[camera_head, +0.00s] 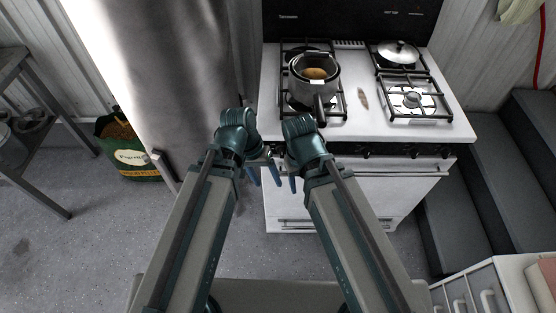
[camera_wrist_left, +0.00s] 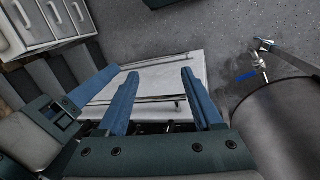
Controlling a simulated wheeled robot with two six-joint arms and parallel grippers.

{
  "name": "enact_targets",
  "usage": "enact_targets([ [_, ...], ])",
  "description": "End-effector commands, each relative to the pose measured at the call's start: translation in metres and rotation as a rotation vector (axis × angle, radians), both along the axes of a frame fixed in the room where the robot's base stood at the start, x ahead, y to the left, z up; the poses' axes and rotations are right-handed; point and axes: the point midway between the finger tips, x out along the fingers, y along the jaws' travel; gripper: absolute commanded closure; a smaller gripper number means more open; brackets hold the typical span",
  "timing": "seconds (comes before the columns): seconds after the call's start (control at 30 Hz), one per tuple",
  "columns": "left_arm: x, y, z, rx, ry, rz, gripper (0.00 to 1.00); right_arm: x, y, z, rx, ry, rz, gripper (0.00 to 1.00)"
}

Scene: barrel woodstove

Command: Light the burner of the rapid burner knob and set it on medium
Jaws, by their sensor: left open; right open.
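The white stove (camera_head: 349,128) has a row of dark knobs (camera_head: 388,151) along its front edge; their markings are too small to read, and I cannot tell which is the rapid burner knob. The front-right burner (camera_head: 412,100) is bare, and no flame shows on it. My left gripper (camera_head: 263,177) is open and empty in front of the stove's left part, its fingers pointing down; the left wrist view shows its two spread blue fingers (camera_wrist_left: 160,76) with the white stove front beyond. My right gripper (camera_head: 286,184) is close beside it, open, partly hidden by its arm.
A grey pot (camera_head: 316,91) with food sits on the left burners, its handle toward the front edge. A lidded pan (camera_head: 398,53) is at the back right. An oven handle (camera_head: 400,174) runs below the knobs. A steel cylinder (camera_head: 165,70) stands at left; dark steps (camera_head: 465,200) are at right.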

Motion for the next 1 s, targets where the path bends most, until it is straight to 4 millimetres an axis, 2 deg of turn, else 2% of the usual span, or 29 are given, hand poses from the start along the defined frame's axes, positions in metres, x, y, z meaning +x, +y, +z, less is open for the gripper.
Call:
enact_targets([
  [0.03, 0.002, 0.000, -0.014, -0.030, 0.004, 0.017, 0.32, 0.000, 0.000, -0.016, 0.000, 0.000, 0.000, 0.44],
  [0.17, 0.008, -0.003, -0.032, -0.128, 0.014, 0.063, 0.32, 0.000, 0.000, -0.041, 0.000, 0.000, 0.000, 0.44],
  [0.27, 0.015, -0.004, -0.049, -0.228, 0.021, 0.109, 0.32, 0.000, 0.000, -0.069, 0.000, 0.000, 0.000, 0.44],
  [0.4, 0.030, -0.003, -0.074, -0.412, 0.020, 0.194, 0.32, 0.000, 0.000, -0.116, 0.000, 0.000, 0.000, 0.44],
  [0.53, 0.047, 0.004, -0.089, -0.595, 0.006, 0.273, 0.32, 0.000, 0.000, -0.158, 0.000, 0.000, 0.000, 0.44],
  [0.67, 0.064, 0.018, -0.098, -0.778, -0.024, 0.348, 0.32, 0.000, 0.000, -0.200, -0.001, 0.000, 0.000, 0.44],
  [0.8, 0.080, 0.042, -0.103, -0.970, -0.069, 0.421, 0.32, 0.000, 0.000, -0.243, -0.001, 0.000, 0.000, 0.44],
  [1.0, 0.095, 0.078, -0.100, -1.183, -0.137, 0.492, 0.32, 0.000, 0.000, -0.286, -0.001, 0.000, 0.000, 0.44],
])
